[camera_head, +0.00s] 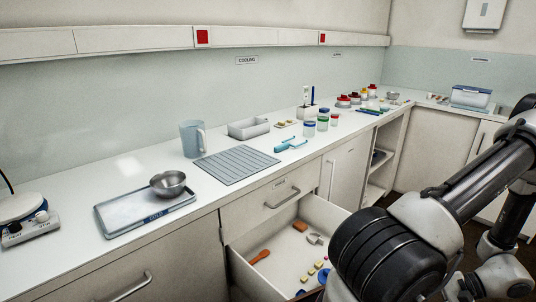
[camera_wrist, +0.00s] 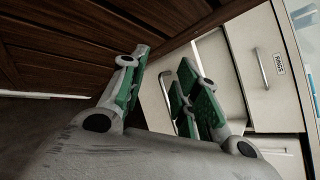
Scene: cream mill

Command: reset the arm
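My gripper (camera_wrist: 165,64) shows in the wrist view with its two green-padded fingers spread apart. Nothing is seen between them. Behind the fingers are pale cabinet fronts and dark wooden planks, and the fingers look clear of both. In the head view my arm (camera_head: 455,205) is bent along the right side, in front of the counter. The gripper itself does not show there.
An open drawer (camera_head: 240,262) stands out below the counter, close to my arm, with small items inside. The counter (camera_head: 60,190) holds a metal tray (camera_head: 118,219) with a bowl (camera_head: 168,184), a ribbed mat (camera_head: 238,166), a jug (camera_head: 192,140) and several jars.

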